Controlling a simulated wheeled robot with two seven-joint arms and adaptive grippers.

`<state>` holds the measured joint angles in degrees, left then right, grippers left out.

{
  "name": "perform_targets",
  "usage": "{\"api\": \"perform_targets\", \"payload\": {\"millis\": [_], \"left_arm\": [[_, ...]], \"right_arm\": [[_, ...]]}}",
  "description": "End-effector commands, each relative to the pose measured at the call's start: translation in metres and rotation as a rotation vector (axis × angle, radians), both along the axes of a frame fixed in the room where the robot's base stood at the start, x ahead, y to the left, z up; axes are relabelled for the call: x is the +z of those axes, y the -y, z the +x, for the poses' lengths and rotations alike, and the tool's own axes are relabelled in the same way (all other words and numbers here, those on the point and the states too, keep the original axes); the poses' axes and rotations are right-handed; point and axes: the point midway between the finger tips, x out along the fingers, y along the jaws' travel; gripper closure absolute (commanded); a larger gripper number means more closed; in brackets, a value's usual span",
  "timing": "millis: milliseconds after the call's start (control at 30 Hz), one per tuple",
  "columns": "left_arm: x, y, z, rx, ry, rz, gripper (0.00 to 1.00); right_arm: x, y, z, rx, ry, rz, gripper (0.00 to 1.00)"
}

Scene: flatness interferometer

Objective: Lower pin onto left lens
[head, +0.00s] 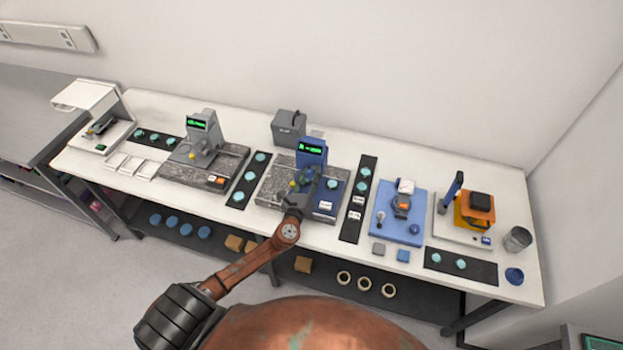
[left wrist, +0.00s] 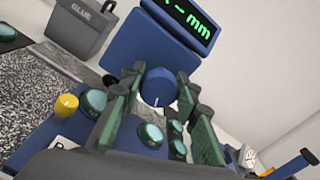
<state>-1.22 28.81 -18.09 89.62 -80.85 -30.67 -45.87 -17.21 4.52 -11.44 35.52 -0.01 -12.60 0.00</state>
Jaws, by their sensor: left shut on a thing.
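The blue gauge (head: 312,152) stands on a grey granite slab, its green display lit. In the left wrist view its head (left wrist: 150,45) carries a round blue knob (left wrist: 157,88) with a white mark. My left gripper (head: 303,182) reaches the gauge from the front. In the left wrist view the green-padded fingers (left wrist: 160,95) are shut on the knob's sides. A teal lens (left wrist: 92,102) lies left of the fingers, and another lens (left wrist: 151,135) shows between them. The pin is hidden, so its contact with a lens cannot be told. My right gripper is out of view.
A yellow knob (left wrist: 66,107) stands beside the left finger. A grey glue box (head: 288,128) is behind. A grey gauge (head: 203,135) stands to the left. Black strips with lenses flank the blue gauge (head: 248,180). A blue plate (head: 384,222) is to the right.

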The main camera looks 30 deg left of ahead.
Motion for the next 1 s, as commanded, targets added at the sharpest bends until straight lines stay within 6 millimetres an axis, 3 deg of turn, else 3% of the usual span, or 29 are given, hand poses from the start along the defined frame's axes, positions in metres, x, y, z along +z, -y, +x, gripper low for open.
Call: {"api": "perform_targets", "payload": {"millis": [33, 400, 1000], "left_arm": [[-0.005, 0.001, 0.0, 0.0, 0.011, -0.045, 0.95], [-0.005, -0.001, -0.001, 0.0, 0.092, -0.389, 0.95], [-0.005, -0.002, -0.001, 0.0, 0.226, -0.942, 0.95]], "right_arm": [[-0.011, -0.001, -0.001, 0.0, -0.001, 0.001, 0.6], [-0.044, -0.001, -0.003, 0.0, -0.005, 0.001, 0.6], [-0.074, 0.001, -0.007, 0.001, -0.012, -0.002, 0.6]]}}
